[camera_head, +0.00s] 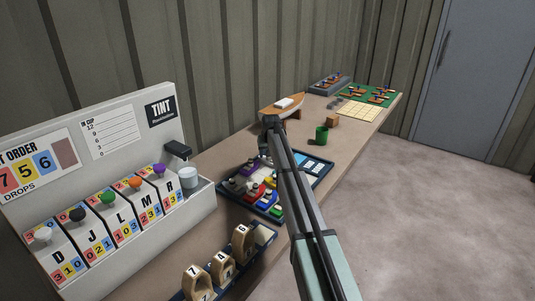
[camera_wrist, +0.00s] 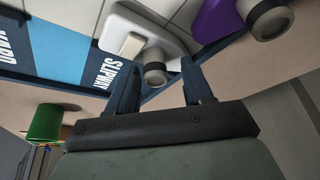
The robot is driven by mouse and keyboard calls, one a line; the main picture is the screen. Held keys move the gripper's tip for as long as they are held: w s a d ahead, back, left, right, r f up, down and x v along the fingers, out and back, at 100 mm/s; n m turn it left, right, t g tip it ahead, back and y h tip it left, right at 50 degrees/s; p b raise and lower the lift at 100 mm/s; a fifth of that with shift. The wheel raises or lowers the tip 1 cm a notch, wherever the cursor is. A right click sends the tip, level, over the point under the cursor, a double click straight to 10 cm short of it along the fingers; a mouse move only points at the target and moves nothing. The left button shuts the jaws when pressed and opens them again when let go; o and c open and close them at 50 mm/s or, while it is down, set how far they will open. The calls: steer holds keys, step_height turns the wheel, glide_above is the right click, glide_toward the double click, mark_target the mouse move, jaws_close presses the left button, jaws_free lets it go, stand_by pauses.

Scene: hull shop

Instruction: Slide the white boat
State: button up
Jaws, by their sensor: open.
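The white boat (camera_wrist: 172,37) lies on a gridded board in the wrist view. It has a raised pale block and a round grey post (camera_wrist: 155,74) near its end. My gripper (camera_wrist: 159,76) is open. In the picture the post appears between its two fingertips; I cannot tell whether they touch it. A purple boat (camera_wrist: 211,22) with a similar post sits beside the white one.
A tint dispenser (camera_head: 130,135) with coloured knobs stands left. Numbered wooden pieces (camera_head: 222,268) stand in front. A green mat (camera_head: 362,96) lies farther back.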

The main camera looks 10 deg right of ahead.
steer(key=v, duration=1.3)
steer(key=shift+r, duration=0.3)
